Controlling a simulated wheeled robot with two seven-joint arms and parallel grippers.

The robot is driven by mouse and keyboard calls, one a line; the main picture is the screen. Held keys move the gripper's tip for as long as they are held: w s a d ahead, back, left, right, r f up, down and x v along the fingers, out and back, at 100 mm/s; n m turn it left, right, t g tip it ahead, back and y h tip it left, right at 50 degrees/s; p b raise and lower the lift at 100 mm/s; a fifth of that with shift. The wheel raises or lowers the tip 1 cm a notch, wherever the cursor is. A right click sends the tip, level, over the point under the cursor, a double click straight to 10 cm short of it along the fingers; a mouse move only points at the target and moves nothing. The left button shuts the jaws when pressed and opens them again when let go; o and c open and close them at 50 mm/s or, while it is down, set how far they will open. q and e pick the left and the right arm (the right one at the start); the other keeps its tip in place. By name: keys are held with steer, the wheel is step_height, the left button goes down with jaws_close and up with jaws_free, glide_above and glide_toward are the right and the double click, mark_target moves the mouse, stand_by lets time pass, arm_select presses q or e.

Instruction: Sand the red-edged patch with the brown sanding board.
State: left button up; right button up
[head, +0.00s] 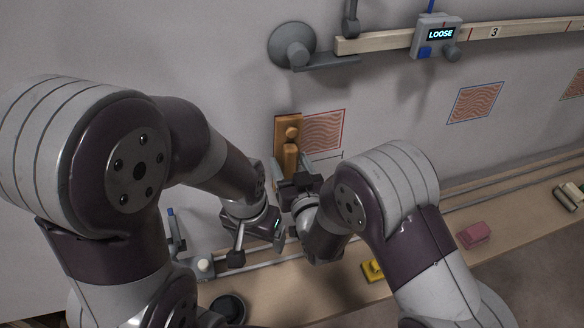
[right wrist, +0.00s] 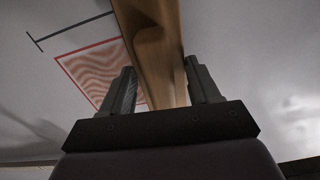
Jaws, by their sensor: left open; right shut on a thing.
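The brown sanding board (head: 287,122) is upright against or close to the grey wall; I cannot tell whether it touches. My right gripper (head: 298,182) is shut on its handle, which runs up between the fingers (right wrist: 160,95) in the right wrist view. The red-edged patch (head: 325,131), with wavy brown lines, lies just right of the board in the head view, its left edge partly hidden by it. The patch also shows beside the board in the right wrist view (right wrist: 95,70). My left gripper (head: 264,234) is open, low by the bench, its fingertips hard to make out.
A blue-edged patch (head: 475,102) is farther right. A wooden rail (head: 500,32) with a "LOOSE" display box (head: 436,36) and a round grey fixture (head: 292,45) are above. The bench (head: 465,205) below carries a pink block (head: 474,235) and a yellow block (head: 372,271).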

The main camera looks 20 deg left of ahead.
steer(key=o, duration=0.7)
steer(key=c, duration=0.3)
steer(key=shift+r, duration=0.1)
steer(key=shift+b+x, duration=0.45)
steer(key=shift+x, duration=0.5)
